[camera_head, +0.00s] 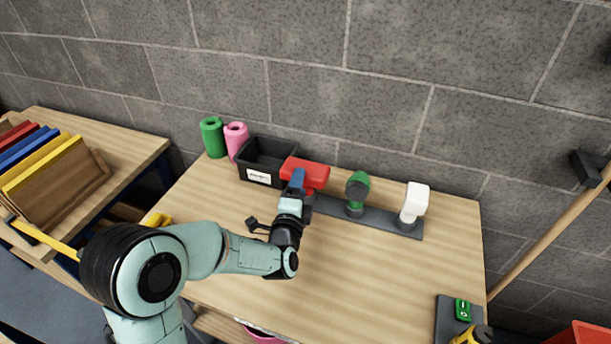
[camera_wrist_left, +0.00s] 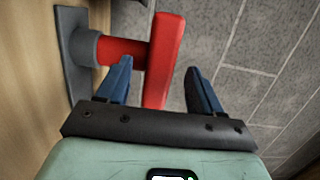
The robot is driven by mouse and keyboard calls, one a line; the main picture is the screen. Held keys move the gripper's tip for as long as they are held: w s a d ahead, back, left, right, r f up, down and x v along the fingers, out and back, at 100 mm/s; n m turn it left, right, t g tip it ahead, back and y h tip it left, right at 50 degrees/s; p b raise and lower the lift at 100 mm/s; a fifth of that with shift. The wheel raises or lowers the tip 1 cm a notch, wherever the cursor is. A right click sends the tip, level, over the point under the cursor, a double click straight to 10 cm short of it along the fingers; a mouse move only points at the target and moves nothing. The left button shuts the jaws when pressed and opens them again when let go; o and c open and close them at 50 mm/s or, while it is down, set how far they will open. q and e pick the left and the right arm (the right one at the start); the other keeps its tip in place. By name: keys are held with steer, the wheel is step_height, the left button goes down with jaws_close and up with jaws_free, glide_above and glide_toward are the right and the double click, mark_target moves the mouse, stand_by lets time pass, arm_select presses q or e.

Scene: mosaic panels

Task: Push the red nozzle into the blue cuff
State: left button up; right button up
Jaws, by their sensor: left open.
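The red nozzle (camera_head: 307,172) is at the left end of a dark grey strip on the table. In the left wrist view the red nozzle (camera_wrist_left: 165,55) is a T shape, its stem entering a grey collar (camera_wrist_left: 83,47) on the grey base. No plainly blue cuff shows; the collar looks grey. My left gripper (camera_head: 297,178) is at the nozzle's near side and hides part of it and the strip. Its blue fingers stand apart, with the red head between them in the left wrist view (camera_wrist_left: 160,78). Whether either finger touches is unclear. My right gripper is not in view.
A green nozzle (camera_head: 357,189) and a white nozzle (camera_head: 414,203) stand on the same strip (camera_head: 380,221). A black bin (camera_head: 264,159) and green and pink rolls (camera_head: 212,139) stand at the back left. The table's front middle is clear. A green switch (camera_head: 462,309) is at front right.

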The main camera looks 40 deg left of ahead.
arm_select(q)
steer(key=shift+x, duration=0.85)
steer(key=c, duration=1.2)
steer(key=shift+o, duration=0.2)
